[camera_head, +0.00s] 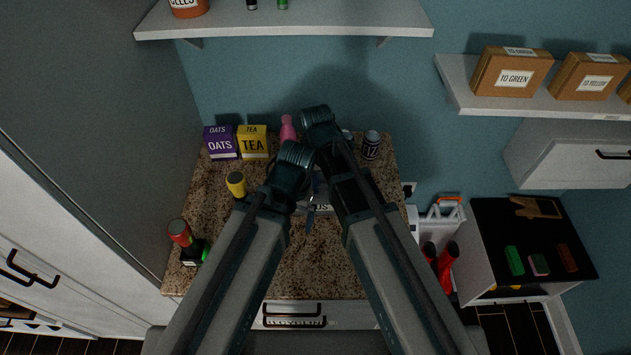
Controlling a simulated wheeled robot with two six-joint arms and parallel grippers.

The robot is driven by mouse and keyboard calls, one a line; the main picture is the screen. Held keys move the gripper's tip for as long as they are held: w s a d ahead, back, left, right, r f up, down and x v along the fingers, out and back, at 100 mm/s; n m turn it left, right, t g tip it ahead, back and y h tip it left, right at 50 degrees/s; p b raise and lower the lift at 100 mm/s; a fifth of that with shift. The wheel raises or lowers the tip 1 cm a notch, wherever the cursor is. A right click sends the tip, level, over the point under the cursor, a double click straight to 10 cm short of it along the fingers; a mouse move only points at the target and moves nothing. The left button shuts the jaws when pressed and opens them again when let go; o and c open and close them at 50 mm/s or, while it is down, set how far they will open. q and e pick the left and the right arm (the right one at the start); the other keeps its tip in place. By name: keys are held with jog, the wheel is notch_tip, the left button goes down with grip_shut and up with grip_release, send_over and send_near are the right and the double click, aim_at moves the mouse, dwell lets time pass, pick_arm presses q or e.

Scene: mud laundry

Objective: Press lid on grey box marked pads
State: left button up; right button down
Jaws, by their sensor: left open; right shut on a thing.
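The grey box (320,209) sits on the granite counter between my two forearms. Only part of its label shows, ending in "DS", and my arms hide most of the box. I cannot make out the lid or how it sits. My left gripper (310,222) is open at the box's front left, pointing down; I cannot tell whether it touches the box. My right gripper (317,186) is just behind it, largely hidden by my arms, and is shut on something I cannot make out.
On the counter (290,270) stand a purple oats box (221,145), a yellow tea box (252,144), a pink bottle (288,129), a dark can (371,146), a yellow-topped item (236,184) and a red-topped item (180,233). The counter's front is clear. A shelf (300,22) overhangs the back.

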jog(key=shift+f, duration=0.2)
dwell(0.4)
jog(key=c, duration=0.7)
grip_release()
jog(key=shift+c, duration=0.2)
jog(key=shift+o, duration=0.3)
jog(key=o, duration=0.4)
jog(key=shift+r, duration=0.1)
jog(key=shift+r+p, duration=3.85)
jog(key=shift+r, duration=0.1)
